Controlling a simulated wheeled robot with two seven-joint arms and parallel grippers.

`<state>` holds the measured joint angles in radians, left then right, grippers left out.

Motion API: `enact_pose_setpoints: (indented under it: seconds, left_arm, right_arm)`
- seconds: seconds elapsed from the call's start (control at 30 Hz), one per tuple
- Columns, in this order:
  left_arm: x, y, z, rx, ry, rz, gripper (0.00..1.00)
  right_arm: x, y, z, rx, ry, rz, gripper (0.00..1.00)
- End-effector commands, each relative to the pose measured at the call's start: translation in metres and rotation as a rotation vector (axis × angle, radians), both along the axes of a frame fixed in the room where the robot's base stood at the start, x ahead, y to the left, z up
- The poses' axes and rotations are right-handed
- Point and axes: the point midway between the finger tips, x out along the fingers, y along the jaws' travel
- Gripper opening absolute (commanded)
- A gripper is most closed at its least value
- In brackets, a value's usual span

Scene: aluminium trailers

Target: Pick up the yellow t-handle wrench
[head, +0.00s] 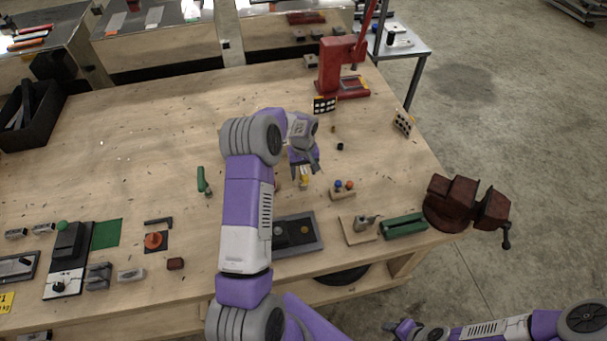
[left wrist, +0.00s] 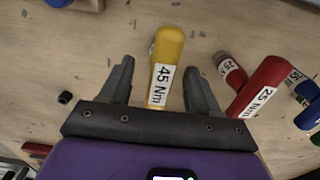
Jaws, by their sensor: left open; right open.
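The yellow t-handle wrench (left wrist: 168,52) has a white label reading "45 Nm". In the left wrist view its handle lies between the two fingers of my left gripper (left wrist: 160,60), with a gap on each side. The gripper is open and its lower fingers hide part of nothing but the bench; the palm hides the handle's near end. In the head view, my left gripper (head: 305,168) is above the bench, with a bit of the yellow wrench (head: 304,181) showing below it. My right gripper (head: 397,327) is low at the bottom, open and empty, away from the wrench.
A wooden knob holder (head: 343,193) stands nearby. A vise (head: 465,203) is at the bench's right edge.

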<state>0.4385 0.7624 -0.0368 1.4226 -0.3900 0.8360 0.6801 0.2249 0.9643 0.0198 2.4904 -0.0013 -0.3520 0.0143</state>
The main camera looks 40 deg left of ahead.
Motion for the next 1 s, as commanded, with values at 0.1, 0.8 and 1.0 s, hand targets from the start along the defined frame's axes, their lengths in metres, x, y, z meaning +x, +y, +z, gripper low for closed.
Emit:
enact_pose_setpoints:
  seconds: [0.1,0.8,1.0]
  left_arm:
    - [0.0,0.0005,-0.0026,0.001,-0.001,0.001,0.62]
    - [0.0002,0.0005,-0.002,0.001,-0.002,0.0,0.0]
    - [0.0007,0.0006,-0.0009,0.002,-0.003,0.0,0.0]
  right_arm:
    - [-0.0002,0.0,0.0003,0.0,0.0,0.0,0.43]
    - [-0.0002,0.0001,0.0001,0.0,0.001,0.0,0.43]
    - [-0.0002,0.0001,0.0001,0.0,0.0,0.0,0.43]
